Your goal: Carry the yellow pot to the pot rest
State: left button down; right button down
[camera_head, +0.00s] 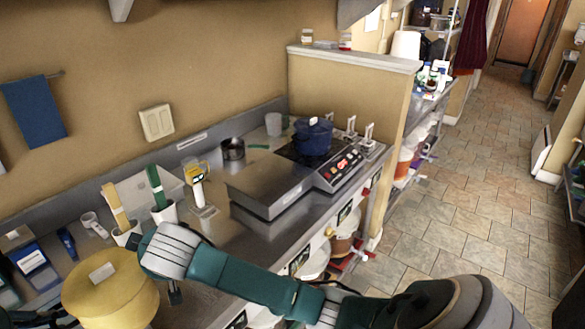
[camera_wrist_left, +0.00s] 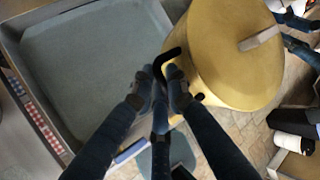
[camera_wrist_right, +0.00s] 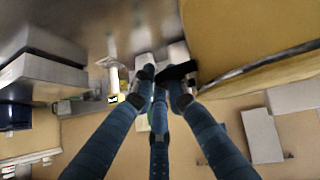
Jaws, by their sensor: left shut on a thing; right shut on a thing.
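The yellow pot (camera_head: 112,292), a wide round pot with its lid on and a pale lid handle, is at the lower left of the head view. In the left wrist view, my left gripper (camera_wrist_left: 166,80) is shut on the black side handle (camera_wrist_left: 166,60) of the yellow pot (camera_wrist_left: 232,50). In the right wrist view, my right gripper (camera_wrist_right: 164,80) is shut on the other black handle (camera_wrist_right: 178,70) of the pot (camera_wrist_right: 250,30). The pot's underside is hidden in the head view. I cannot pick out the pot rest with certainty.
A steel counter (camera_head: 232,235) runs along the wall. A hob (camera_head: 290,180) with a blue pot (camera_head: 313,136) stands on it. White holders with utensils (camera_head: 163,210) stand near the yellow pot. A grey basin (camera_wrist_left: 95,60) lies beside the pot. Tiled floor is at the right.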

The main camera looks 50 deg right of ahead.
aim_at(269, 177)
jog(key=k+l+z, duration=0.1)
jog(key=l+z, duration=0.2)
jog(key=l, duration=1.9)
jog(key=i+l, duration=0.1)
jog(key=i, duration=0.85)
